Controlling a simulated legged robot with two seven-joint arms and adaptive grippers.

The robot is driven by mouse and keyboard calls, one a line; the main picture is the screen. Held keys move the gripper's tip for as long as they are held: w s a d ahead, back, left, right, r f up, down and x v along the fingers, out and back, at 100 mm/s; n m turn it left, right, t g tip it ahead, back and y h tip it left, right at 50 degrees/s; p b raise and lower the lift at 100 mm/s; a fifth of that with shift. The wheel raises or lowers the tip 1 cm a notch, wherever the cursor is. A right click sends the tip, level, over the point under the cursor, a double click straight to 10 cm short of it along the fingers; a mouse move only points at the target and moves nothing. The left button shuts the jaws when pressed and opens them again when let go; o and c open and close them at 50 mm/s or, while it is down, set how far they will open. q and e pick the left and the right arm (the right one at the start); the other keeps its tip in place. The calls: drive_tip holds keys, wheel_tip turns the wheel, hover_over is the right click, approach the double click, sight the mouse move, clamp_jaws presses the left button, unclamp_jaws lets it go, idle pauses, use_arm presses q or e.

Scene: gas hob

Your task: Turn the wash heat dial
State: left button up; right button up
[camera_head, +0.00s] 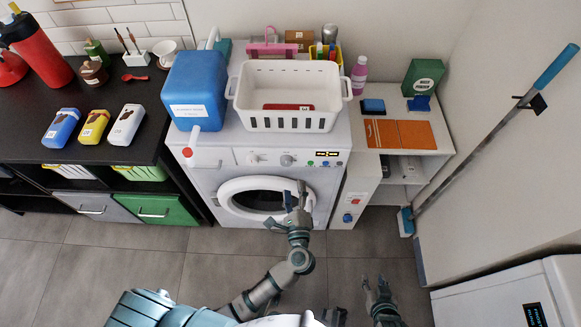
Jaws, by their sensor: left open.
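The white washing machine (224,182) stands in the middle with a round door. My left gripper (295,196) is open and empty, fingers pointing up toward the panel. In the picture it overlaps the door's right side, below the right dial, apart from both dials. My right gripper (375,286) is low at the right, over the floor, with fingers apart and empty.
A blue detergent container (196,88) and a white basket (288,120) sit on the machine. A dark counter (85,152) stands left. A white shelf unit (415,140) and a mop (480,140) are at right. Floor in front is clear.

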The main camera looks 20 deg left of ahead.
sight(286, 164)
use_arm(q)
drive_tip(key=x, duration=0.4)
drive_tip(key=shift+r, duration=0.1)
drive_tip(key=w+a, duration=0.3)
drive_tip(key=a, duration=0.1)
drive_tip(key=shift+w+f, duration=0.2)
drive_tip(key=shift+f, duration=0.05)
drive_tip(key=shift+w+a, duration=0.15)
drive_tip(key=shift+w, duration=0.15)
drive_tip(key=shift+d, duration=0.45)
drive_tip(key=shift+d+r, duration=0.15)
drive_tip(key=shift+d, duration=0.5)
drive_tip(key=shift+c, duration=0.7)
drive_tip(key=shift+d, duration=0.1)
drive_tip(key=c, duration=0.8)
drive_tip(key=shift+a, duration=0.45)
drive_tip(key=shift+c, duration=1.1)
drive_tip(key=shift+a, duration=0.4)
drive_tip(key=shift+d, duration=0.1)
use_arm(e)
drive_tip(key=shift+s+a, duration=0.1)
drive_tip(key=shift+a, duration=0.55)
use_arm(q)
drive_tip(key=shift+d, duration=0.1)
